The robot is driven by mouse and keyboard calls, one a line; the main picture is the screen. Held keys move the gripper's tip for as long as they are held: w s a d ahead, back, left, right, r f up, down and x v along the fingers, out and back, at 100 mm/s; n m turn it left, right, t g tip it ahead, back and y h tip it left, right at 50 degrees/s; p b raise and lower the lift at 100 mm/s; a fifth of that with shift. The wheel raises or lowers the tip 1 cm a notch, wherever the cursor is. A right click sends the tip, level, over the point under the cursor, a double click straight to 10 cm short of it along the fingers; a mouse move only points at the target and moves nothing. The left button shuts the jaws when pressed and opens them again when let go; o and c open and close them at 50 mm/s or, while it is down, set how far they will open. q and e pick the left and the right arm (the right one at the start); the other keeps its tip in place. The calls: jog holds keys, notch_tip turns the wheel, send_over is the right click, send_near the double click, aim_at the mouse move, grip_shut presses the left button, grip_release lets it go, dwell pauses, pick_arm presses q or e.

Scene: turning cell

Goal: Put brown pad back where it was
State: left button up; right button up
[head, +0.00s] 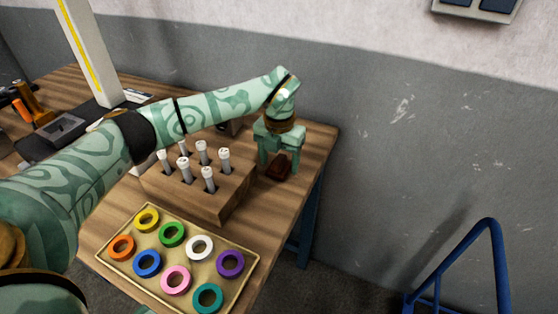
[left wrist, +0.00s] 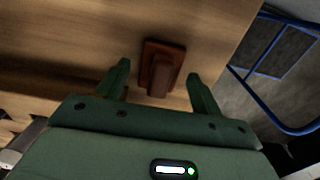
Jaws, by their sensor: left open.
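The brown pad (head: 279,167) lies on the wooden table near its right edge, behind the wooden block with white-topped pegs. In the left wrist view the brown pad (left wrist: 161,66) is a reddish-brown plate with a raised grip, lying on the wood ahead of and between the fingers. My left gripper (head: 279,165) points down over the pad. In the left wrist view my left gripper (left wrist: 158,82) is open, one finger to each side of the raised grip, with gaps between. My right gripper is not in view.
A wooden block (head: 222,200) with several white-topped pegs stands in front of the pad. A tray (head: 247,284) of coloured rings is at the table's front. A grey fixture (head: 62,128) sits at the left. A blue rail (head: 492,250) stands off the table's right.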

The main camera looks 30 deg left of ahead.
aim_at(279, 159)
pick_arm(q)
notch_tip(279, 159, up, 12)
jog(key=p, duration=0.2)
jog(key=shift+f+p, duration=0.2)
jog(key=shift+p, duration=0.2)
